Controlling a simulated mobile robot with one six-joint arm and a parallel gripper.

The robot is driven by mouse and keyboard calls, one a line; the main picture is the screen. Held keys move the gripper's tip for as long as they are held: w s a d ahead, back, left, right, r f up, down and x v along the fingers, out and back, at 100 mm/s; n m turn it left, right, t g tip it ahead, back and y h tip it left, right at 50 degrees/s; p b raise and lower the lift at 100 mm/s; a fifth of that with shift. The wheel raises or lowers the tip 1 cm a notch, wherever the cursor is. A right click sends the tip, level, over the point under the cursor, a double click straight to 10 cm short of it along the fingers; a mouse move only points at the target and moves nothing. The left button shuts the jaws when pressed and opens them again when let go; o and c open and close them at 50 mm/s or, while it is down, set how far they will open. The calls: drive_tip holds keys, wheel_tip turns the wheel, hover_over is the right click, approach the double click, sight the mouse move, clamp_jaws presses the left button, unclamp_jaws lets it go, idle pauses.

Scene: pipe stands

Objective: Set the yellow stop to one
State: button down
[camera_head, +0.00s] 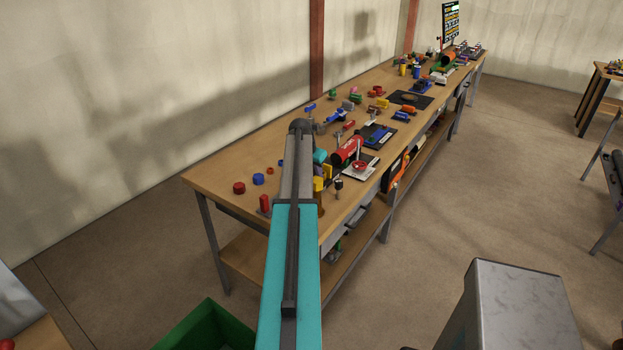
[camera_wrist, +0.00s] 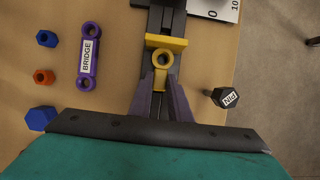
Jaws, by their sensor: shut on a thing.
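The yellow stop (camera_wrist: 165,42) sits across a dark rail (camera_wrist: 166,15) in the wrist view. It has a flat crossbar and a ring-shaped part on the near side. My gripper (camera_wrist: 162,76) is over the rail, its two purple-grey fingers shut on the near part of the stop. A white plate with black numbers (camera_wrist: 213,8), among them 0 and 10, lies right of the rail at the top edge and is partly cut off. Where the stop stands against these numbers cannot be read.
Left of the rail lie a purple link marked BRIDGE (camera_wrist: 89,57), a blue nut (camera_wrist: 47,38), an orange nut (camera_wrist: 43,77) and a blue hexagonal piece (camera_wrist: 40,118). A dark labelled knob (camera_wrist: 228,98) is at right, near the bench edge. The long wooden bench (camera_head: 222,172) carries many small parts.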

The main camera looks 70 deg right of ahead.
sight(324, 168)
drive_tip(key=d, duration=0.2)
drive_tip(key=s+d, duration=0.1)
drive_tip(key=d, duration=0.2)
drive_tip(key=shift+s+d, duration=0.15)
drive_tip(key=shift+r, duration=0.15)
drive_tip(key=shift+d, duration=0.1)
drive_tip(key=c, duration=1.6)
unclamp_jaws()
drive_tip(key=shift+s, duration=0.1)
drive_tip(key=shift+c, duration=0.2)
drive_tip(key=shift+a+r+b, duration=0.3)
drive_tip(key=shift+r+b, duration=0.15)
drive_tip(key=b+v, duration=0.3)
drive_tip(key=v, duration=0.9)
drive_tip(key=shift+r, duration=0.3)
